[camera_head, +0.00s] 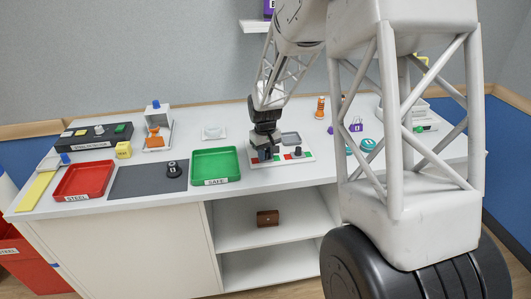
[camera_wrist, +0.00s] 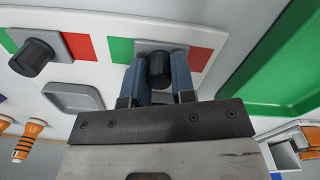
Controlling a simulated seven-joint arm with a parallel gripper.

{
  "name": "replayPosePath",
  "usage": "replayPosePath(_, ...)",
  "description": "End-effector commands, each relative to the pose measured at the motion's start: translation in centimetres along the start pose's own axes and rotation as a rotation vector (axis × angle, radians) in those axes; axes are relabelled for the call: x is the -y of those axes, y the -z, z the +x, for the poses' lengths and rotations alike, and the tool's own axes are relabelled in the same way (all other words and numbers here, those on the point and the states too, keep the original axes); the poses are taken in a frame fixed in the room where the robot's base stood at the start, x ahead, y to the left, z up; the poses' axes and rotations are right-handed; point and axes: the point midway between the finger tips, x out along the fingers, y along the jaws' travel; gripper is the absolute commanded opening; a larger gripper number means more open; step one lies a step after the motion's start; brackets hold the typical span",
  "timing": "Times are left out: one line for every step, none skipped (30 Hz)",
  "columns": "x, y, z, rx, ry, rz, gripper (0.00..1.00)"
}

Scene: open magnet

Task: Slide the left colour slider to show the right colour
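The white slider panel (camera_head: 266,163) lies on the table with two black knobs, each on a grey plate between a red and a green patch. My gripper (camera_head: 264,154) points down over the panel's left slider. In the wrist view my gripper (camera_wrist: 160,75) has one finger on each side of the left slider knob (camera_wrist: 159,70), with no clear gap. A green patch (camera_wrist: 121,49) and a red patch (camera_wrist: 200,59) flank this knob's plate. The right slider knob (camera_head: 298,151) stands free; it also shows in the wrist view (camera_wrist: 33,57).
A green tray (camera_head: 215,165) lies just left of the panel. A grey dish (camera_wrist: 73,97) sits on the panel behind the knobs. An orange striped object (camera_head: 320,107) stands farther back. A red tray (camera_head: 84,180) and dark mat (camera_head: 135,182) lie farther left.

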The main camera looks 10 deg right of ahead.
Motion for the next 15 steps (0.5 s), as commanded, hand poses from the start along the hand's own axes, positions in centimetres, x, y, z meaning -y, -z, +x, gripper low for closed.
replayPosePath(0.0,0.0,0.0,0.0,0.0,0.0,0.0)
replayPosePath(0.0,0.0,0.0,0.0,0.0,0.0,0.0)
replayPosePath(0.0,0.0,0.0,0.0,0.0,0.0,0.0)
replayPosePath(0.0,0.0,0.0,0.0,0.0,0.0,0.0)
replayPosePath(0.0,0.0,0.0,0.0,0.0,0.0,0.0)
replayPosePath(0.0,0.0,0.0,0.0,0.0,0.0,0.0)
replayPosePath(-0.1,0.0,0.0,0.0,0.0,0.0,0.0)
replayPosePath(-0.2,-0.1,0.0,0.0,0.0,0.0,0.0)
replayPosePath(-0.4,-0.1,0.0,0.0,0.0,0.001,0.0)
replayPosePath(-0.6,-0.2,0.0,0.0,0.0,0.001,0.0)
replayPosePath(-0.9,-0.3,0.0,0.0,0.0,0.001,0.0)
replayPosePath(-1.3,-0.4,0.0,0.0,0.0,0.002,0.0)
replayPosePath(-1.6,-0.5,0.0,0.0,0.0,0.002,0.0)
replayPosePath(-1.9,-0.6,0.1,0.001,0.0,0.002,0.0)
replayPosePath(-2.2,-0.7,0.1,0.001,0.0,0.002,0.0)
